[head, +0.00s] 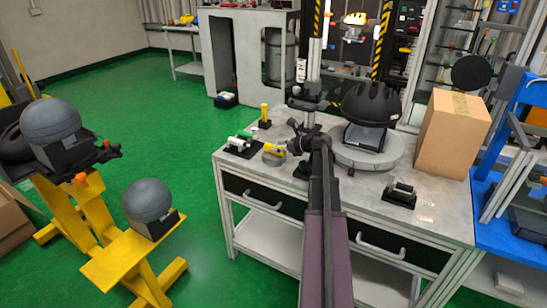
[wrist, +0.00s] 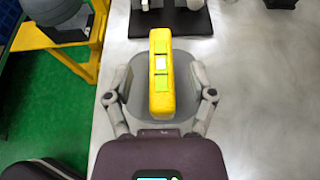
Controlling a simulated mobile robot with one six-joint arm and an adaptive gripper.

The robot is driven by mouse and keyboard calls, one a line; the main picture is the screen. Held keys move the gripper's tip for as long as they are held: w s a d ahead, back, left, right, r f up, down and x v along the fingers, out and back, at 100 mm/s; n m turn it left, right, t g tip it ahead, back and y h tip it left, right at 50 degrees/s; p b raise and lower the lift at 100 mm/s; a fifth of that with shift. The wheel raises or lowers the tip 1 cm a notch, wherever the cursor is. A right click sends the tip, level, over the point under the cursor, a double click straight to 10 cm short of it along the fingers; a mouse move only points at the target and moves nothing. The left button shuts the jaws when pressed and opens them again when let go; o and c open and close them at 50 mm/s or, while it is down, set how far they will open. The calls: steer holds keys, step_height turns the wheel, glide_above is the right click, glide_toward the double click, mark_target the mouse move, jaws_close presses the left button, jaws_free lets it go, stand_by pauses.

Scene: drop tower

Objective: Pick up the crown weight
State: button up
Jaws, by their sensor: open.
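The likely crown weight is a grey rounded piece with a yellow bar on top (wrist: 160,75). In the wrist view the bar has green patches and a pale patch, and lies lengthwise between my fingers. The piece also shows in the head view, near the left front of the grey bench (head: 273,154). My gripper (wrist: 158,97) is open, with one finger on each side of the piece and a gap to the yellow bar. Whether the fingers touch the grey base is unclear. My arm hides part of the bench in the head view.
A black holder with white and green parts (head: 240,146) stands just left of the piece. A yellow cylinder (head: 265,116) is behind. A black helmet (head: 370,104) on a round plate and a cardboard box (head: 453,134) are right. Yellow stands hold grey domes (head: 147,200) at left.

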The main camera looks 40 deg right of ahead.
jaws_close()
steer(key=shift+r, duration=0.2)
stand_by(0.4)
steer(key=shift+r+p, duration=1.6)
steer(key=shift+p, duration=0.2)
steer(key=s+a+r+p, duration=0.1)
steer(key=s+a, duration=0.9)
steer(key=s, duration=0.2)
steer(key=shift+a+r, duration=0.2)
steer(key=shift+s, duration=0.1)
steer(key=shift+r+p, duration=0.2)
steer(key=shift+p, duration=0.2)
